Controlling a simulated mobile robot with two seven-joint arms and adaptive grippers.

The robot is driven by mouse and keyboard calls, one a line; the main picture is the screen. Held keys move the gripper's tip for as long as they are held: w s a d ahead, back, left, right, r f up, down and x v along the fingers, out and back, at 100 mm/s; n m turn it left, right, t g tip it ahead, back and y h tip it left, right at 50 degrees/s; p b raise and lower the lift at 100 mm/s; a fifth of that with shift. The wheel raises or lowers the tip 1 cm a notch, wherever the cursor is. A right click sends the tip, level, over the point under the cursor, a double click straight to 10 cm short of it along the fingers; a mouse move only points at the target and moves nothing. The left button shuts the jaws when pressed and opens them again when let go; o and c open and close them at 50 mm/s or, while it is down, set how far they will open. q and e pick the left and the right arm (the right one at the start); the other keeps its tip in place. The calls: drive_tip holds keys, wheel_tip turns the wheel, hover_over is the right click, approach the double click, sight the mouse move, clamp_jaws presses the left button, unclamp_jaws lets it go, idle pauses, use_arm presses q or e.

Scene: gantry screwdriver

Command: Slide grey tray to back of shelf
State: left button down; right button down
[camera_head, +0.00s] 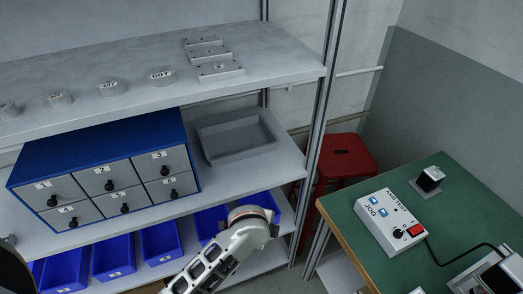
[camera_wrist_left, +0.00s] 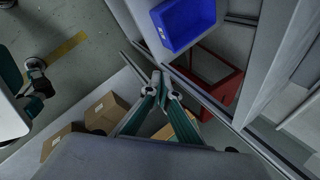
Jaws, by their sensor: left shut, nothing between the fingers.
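The grey tray (camera_head: 206,146) is a shallow, empty rectangular tray. It sits on the middle shelf (camera_head: 272,170), to the right of the blue drawer cabinet. My left gripper (camera_wrist_left: 159,76) shows in the left wrist view with its fingertips together and nothing between them. A blue bin (camera_wrist_left: 183,22) and a red stool frame show beyond its tips, and the tray is not visible in that view. In the head view a silver arm link of mine reaches up in front of the lower shelf, below the tray. No gripper fingers show in the head view.
The blue drawer cabinet (camera_head: 95,150) borders the tray's left side. A shelf post (camera_head: 318,130) stands to the right, with a red stool (camera_head: 345,155) beyond it. The upper shelf (camera_head: 135,75) holds metal parts. Blue bins (camera_head: 113,256) line the lower shelf. A green table (camera_head: 370,235) stands right.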

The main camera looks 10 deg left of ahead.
use_arm(q)
drive_tip(key=w+a+r+m+t+y+p, duration=0.1)
drive_tip(key=w+r+m+y, duration=0.3)
drive_tip(key=r, duration=0.6)
drive_tip(key=w+a+r+m+y+p, duration=0.15)
drive_tip(key=w+r+m, duration=0.35)
drive_tip(key=r, duration=0.5)
drive_tip(key=m+b, duration=0.1)
approach(250, 155)
wheel_tip(250, 155, down, 4)
drive_tip(key=shift+f, duration=0.2)
drive_tip(key=shift+w+a, duration=0.35)
drive_tip(key=shift+w, duration=0.2)
drive_tip(key=shift+w+a, duration=0.3)
drive_tip(key=shift+w, duration=0.2)
drive_tip(key=shift+w+a, duration=0.4)
drive_tip(key=shift+w, duration=0.2)
use_arm(e)
drive_tip(key=shift+s+d+r, duration=0.25)
drive_tip(key=shift+d+r, duration=0.1)
drive_tip(key=shift+d, duration=0.1)
